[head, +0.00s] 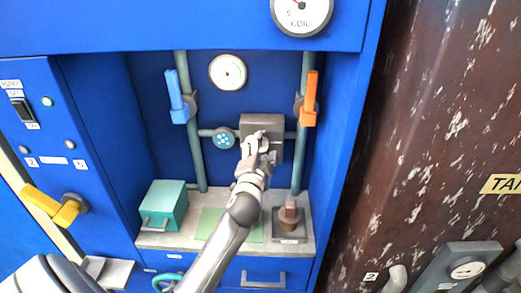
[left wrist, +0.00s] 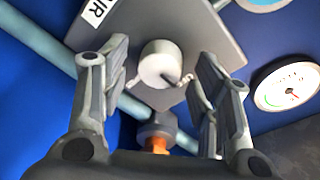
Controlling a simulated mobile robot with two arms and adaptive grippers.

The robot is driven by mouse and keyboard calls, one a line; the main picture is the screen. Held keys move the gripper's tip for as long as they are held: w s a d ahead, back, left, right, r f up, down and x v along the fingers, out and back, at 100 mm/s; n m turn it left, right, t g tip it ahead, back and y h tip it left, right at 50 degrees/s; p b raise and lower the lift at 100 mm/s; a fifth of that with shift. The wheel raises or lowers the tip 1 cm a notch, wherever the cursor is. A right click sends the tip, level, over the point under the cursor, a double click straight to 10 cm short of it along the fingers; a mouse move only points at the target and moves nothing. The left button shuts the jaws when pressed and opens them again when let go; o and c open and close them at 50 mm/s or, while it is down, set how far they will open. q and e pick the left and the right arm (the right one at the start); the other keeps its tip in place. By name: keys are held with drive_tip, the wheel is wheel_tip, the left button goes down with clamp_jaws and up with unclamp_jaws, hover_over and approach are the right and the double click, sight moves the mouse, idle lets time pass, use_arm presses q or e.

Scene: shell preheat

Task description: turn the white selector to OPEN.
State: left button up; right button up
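The white selector (left wrist: 160,64) is a short round knob with small white tabs at its lower side, on a grey plate (left wrist: 215,50) in the left wrist view. My left gripper (left wrist: 162,72) is open, with one finger on each side of the selector and visible gaps to it. In the head view, the grey selector box (head: 262,122) sits on the pipe in the blue recess. My left gripper (head: 258,146) is in front of it and hides most of the selector there. The OPEN mark is not readable. My right gripper is not in view.
A blue lever (head: 177,98) and an orange lever (head: 309,98) flank the recess. A gauge (head: 227,72) is above. A teal box (head: 163,206) and a brown-topped item (head: 290,216) stand on the shelf below. A rusty brown wall (head: 425,130) is at right.

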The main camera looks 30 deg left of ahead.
use_arm(q)
drive_tip(key=c, duration=0.9)
drive_tip(key=shift+r+m+p, duration=0.2)
drive_tip(key=shift+m+p, duration=0.7)
drive_tip(key=shift+p, duration=0.3)
drive_tip(key=shift+c, duration=0.2)
drive_tip(key=m+g+p, duration=0.1)
drive_tip(key=m+p, duration=0.5)
drive_tip(key=p, duration=0.1)
drive_tip(key=shift+m, duration=0.3)
drive_tip(key=m+p, duration=0.5)
drive_tip(key=shift+d+g, duration=0.1)
drive_tip(key=shift+g, duration=0.3)
drive_tip(key=shift+f+m+y+p, duration=0.15)
drive_tip(key=shift+m+y+p, duration=0.35)
drive_tip(key=shift+m+p, duration=0.9)
drive_tip(key=shift+m+g, duration=0.3)
drive_tip(key=o, duration=1)
drive_tip(key=shift+o, duration=0.2)
